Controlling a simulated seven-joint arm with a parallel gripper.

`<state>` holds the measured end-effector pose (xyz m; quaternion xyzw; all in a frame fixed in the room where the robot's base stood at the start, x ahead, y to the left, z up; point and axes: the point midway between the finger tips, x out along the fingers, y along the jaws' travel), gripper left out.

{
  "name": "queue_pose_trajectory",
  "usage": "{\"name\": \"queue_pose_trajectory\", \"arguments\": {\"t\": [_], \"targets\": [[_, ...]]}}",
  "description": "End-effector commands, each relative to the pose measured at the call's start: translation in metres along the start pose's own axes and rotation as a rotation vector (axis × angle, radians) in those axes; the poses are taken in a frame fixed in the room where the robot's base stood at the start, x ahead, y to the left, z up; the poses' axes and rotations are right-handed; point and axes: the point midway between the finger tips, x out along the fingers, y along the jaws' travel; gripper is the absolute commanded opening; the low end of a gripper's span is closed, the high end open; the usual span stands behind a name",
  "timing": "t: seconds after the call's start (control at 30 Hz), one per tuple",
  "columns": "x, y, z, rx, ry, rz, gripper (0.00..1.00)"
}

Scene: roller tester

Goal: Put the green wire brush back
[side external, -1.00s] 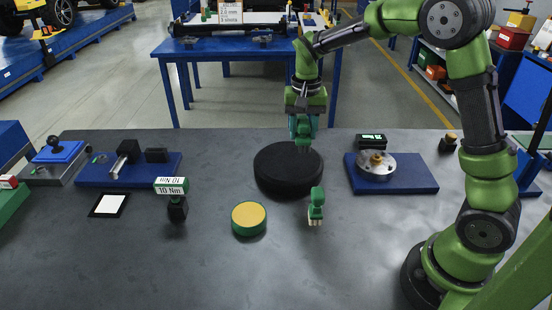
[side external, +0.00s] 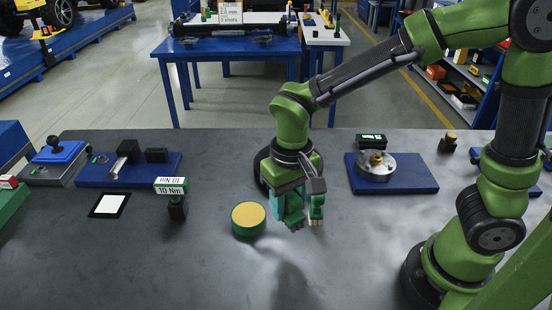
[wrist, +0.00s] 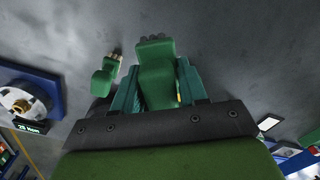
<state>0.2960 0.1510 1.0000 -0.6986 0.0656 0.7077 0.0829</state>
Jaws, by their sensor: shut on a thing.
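My gripper (side external: 290,207) is low over the front middle of the bench, its teal fingers shut on a green wire brush (wrist: 156,75). The brush's bristle end points away from my wrist in the wrist view and downward in the side view. A second green brush (side external: 317,206) stands just right of my gripper, and it shows left of the held one in the wrist view (wrist: 104,78). I cannot tell whether the two touch. A black round disc (side external: 262,168) lies behind, mostly hidden by my gripper.
A green puck with a yellow top (side external: 249,216) lies close left of my gripper. A 10 Nm sign on a black stand (side external: 176,208) is further left. A blue plate with a metal hub (side external: 400,178) is at the right. The front bench is clear.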

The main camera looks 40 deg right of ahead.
Motion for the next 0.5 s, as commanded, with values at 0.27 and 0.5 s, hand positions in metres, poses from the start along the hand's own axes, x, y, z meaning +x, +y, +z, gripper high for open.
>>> {"name": "queue_pose_trajectory", "arguments": {"t": [0.27,0.5], "targets": [[0.036,0.005,0.096,-0.222,0.003,0.022,0.18],[0.049,0.003,0.094,-0.214,0.019,0.021,0.18]]}}
